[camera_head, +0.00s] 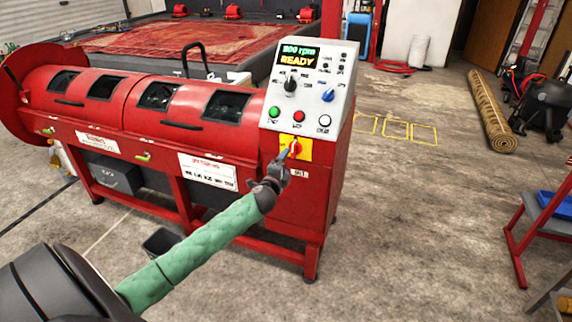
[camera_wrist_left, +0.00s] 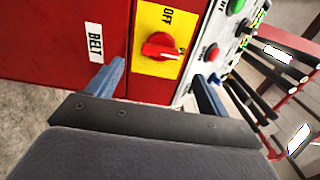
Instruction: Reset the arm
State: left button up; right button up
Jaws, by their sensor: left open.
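My left arm, in a green sleeve, reaches from the lower left in the head view to the front of a red machine (camera_head: 150,105). My left gripper (camera_head: 288,158) is at the red rotary switch (camera_head: 295,147) on its yellow plate. In the left wrist view the left gripper (camera_wrist_left: 160,85) is open, with one finger on each side of the red switch (camera_wrist_left: 163,46). "OFF" is printed on the yellow plate (camera_wrist_left: 145,65), and a "BELT" label is beside it. I cannot tell whether the fingers touch the switch. My right gripper is not in view.
A rolled rug (camera_head: 490,110) lies on the floor at the right. A red-framed stand (camera_head: 530,225) is at the right edge. Concrete floor right of the machine is open.

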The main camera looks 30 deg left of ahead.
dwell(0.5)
pick_arm(q)
jog(key=s+a+f+n+g+y, duration=0.1)
jog(key=s+a+n+g+y, duration=0.1)
jog(key=s+n+g+y, duration=0.35)
jog(key=s+d+f+n+g+h, duration=0.2)
jog(key=s+d+f, duration=0.3)
jog(key=s+d, duration=0.8)
jog(key=s+d+f+n+g+h, duration=0.3)
jog(key=s+d+f+g+h, duration=0.1)
jog(key=s+d, duration=0.9)
jog(key=s+d+f+n+g+h, duration=0.2)
jog(key=s+d+f+g+h, duration=0.2)
jog(key=s+d, duration=0.9)
notch_tip(320, 180, down, 4)
jog(key=s+h, duration=0.1)
jog(key=s, duration=0.2)
jog(key=shift+r+p, duration=0.15)
jog(key=shift+p, duration=0.15)
jog(key=shift+n, duration=0.25)
